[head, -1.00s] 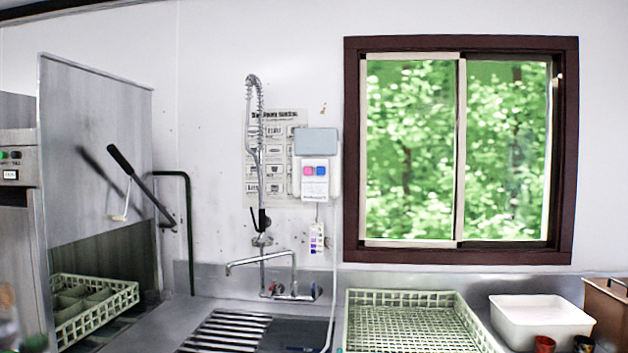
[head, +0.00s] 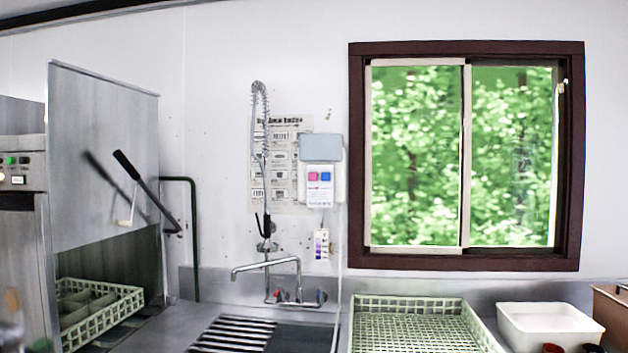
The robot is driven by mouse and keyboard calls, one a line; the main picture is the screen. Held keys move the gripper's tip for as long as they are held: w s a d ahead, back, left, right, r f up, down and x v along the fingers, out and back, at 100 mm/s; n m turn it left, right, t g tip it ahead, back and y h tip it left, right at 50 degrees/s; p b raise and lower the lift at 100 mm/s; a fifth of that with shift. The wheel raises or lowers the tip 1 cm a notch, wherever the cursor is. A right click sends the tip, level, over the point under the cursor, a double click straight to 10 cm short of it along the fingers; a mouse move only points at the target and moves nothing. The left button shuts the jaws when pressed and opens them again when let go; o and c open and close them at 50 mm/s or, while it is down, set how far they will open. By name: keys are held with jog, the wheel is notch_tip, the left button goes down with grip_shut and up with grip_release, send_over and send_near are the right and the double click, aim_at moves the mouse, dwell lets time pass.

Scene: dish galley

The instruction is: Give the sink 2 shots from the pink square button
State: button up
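The pink square button (head: 312,176) is on the white front of a dispenser (head: 320,192) fixed to the back wall. A blue square button (head: 326,176) sits right beside it. A grey box forms the dispenser's top. A white tube runs down from the dispenser toward the sink. The sink (head: 310,338) is at the bottom middle, cut off by the frame edge, with a dark basin and a striped rack part at its left. The faucet (head: 266,265) stands above it. My gripper is not in view.
A pale green dish rack (head: 408,302) and a white tub (head: 548,325) stand right of the sink. A dishwasher (head: 105,160) with a black-handled lever is at left, another rack (head: 100,305) inside. A spray hose (head: 260,120) hangs left of the dispenser.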

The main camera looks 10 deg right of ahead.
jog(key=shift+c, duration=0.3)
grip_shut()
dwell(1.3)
